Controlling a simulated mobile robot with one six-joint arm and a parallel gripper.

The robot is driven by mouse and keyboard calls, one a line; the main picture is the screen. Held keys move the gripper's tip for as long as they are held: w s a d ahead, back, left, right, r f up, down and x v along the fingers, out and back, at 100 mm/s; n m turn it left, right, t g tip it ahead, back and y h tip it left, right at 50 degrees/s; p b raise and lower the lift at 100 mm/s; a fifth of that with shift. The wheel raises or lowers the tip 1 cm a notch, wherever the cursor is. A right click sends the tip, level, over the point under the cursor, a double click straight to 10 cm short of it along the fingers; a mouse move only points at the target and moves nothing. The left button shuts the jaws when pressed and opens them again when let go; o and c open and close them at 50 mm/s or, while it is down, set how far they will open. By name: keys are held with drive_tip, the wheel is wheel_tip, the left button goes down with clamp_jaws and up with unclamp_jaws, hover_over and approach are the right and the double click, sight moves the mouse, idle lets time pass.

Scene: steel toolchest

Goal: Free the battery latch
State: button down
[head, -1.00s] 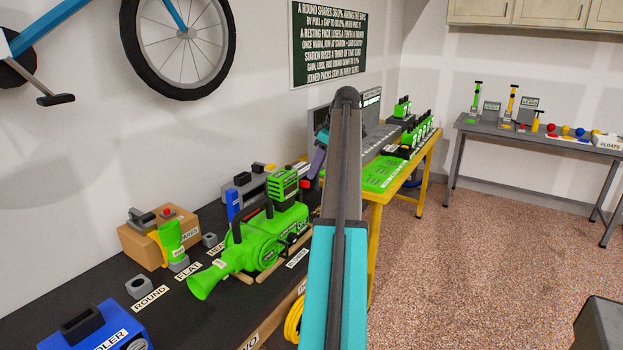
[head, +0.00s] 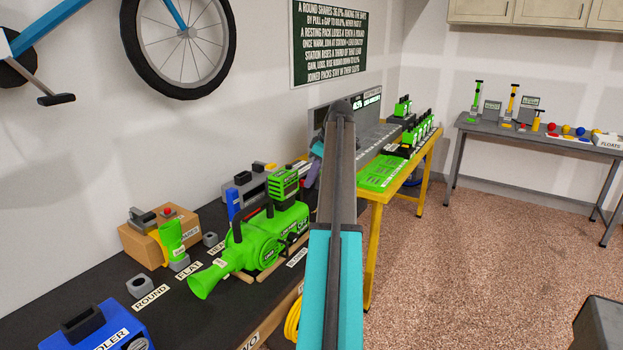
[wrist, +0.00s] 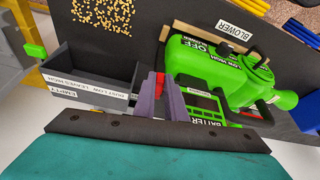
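The green blower (head: 262,238) lies on the dark bench in the head view. In the wrist view the blower (wrist: 215,70) is right of my gripper, with its battery (wrist: 205,107) at the near end, partly covered by my fingers and wrist. A small red piece (wrist: 160,82), possibly the latch, shows at my gripper (wrist: 162,88). The purple fingers are close together, with the red piece between or just behind them. I cannot tell whether they touch it. In the head view my arm hides most of the gripper.
A grey bin (wrist: 92,75) stands left of my fingers in the wrist view, and yellow grains (wrist: 100,14) lie beyond it. A blue box (head: 95,325), a cardboard box (head: 140,245) and a grey block (head: 140,286) share the bench. A yellow table (head: 376,205) stands behind my arm.

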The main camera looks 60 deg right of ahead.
drive_tip(key=shift+a+m+h+p, duration=0.45)
drive_tip(key=shift+m+p, duration=0.4)
drive_tip(key=shift+m, duration=0.25)
drive_tip(key=c, duration=1.8)
unclamp_jaws()
drive_tip(key=b+v, duration=0.1)
drive_tip(key=v, duration=1.3)
